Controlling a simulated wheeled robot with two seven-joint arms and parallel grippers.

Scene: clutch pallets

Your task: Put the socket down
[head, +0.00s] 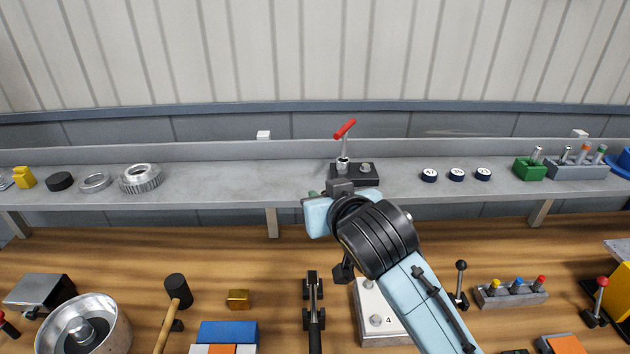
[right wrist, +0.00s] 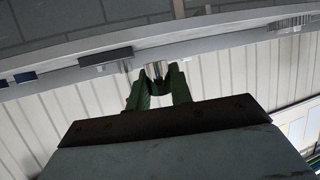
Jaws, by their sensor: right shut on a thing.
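My right gripper (head: 341,183) is at the front edge of the grey shelf, in front of a black block (head: 370,181); my wrist hides most of its fingers in the head view. In the right wrist view the green fingers (right wrist: 160,82) are closed around a silver socket (right wrist: 156,69). A silver cylinder, seemingly this socket (head: 343,165), shows at the block's left end in the head view. A red-handled stem (head: 345,128) rises above it. I cannot tell whether the socket touches the block. My left gripper is not in view.
The shelf (head: 220,186) holds a toothed ring (head: 141,178) at left, three small round pieces (head: 456,174) and a green block (head: 528,170) at right. Shelf on both sides of the black block is bare. The wooden bench below holds a metal pot (head: 84,325) and several tools.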

